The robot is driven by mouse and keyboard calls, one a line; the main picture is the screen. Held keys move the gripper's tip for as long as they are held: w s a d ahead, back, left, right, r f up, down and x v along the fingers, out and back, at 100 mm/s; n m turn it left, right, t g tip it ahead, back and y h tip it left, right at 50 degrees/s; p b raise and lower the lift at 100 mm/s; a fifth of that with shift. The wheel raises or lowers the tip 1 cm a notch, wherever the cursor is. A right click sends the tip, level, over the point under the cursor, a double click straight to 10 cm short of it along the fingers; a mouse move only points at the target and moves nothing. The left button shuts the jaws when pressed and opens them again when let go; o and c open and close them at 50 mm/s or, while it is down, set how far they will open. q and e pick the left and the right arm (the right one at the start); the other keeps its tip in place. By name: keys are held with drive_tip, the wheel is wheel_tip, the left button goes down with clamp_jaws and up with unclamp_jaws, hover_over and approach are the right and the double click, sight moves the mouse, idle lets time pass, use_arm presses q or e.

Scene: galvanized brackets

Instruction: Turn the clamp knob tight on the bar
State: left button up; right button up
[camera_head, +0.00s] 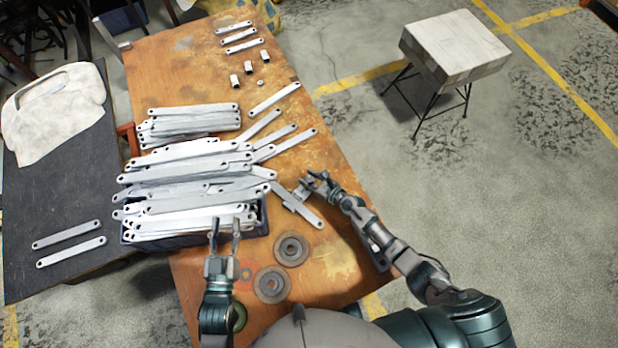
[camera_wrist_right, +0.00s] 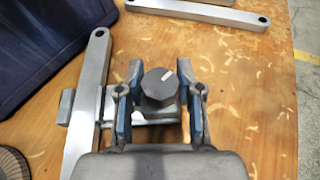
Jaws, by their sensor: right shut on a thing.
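A dark clamp knob (camera_wrist_right: 158,84) with a white mark pointing to the upper right sits between the fingers of my right gripper (camera_wrist_right: 158,92), which is shut on it. The knob is on a grey metal clamp (camera_wrist_right: 66,106) set across a galvanized bar (camera_wrist_right: 93,80). The knob is too small to make out there. My left gripper (camera_head: 225,230) is open and empty, in front of a dark crate.
The dark crate (camera_head: 262,216) is heaped with galvanized brackets (camera_head: 185,172), some reaching toward the bar. Two dark round discs (camera_head: 291,249) lie near the table's front edge.

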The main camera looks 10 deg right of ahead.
drive_tip(key=shift+a+r, duration=0.1)
drive_tip(key=o, duration=1.2)
drive_tip(key=v, duration=1.2)
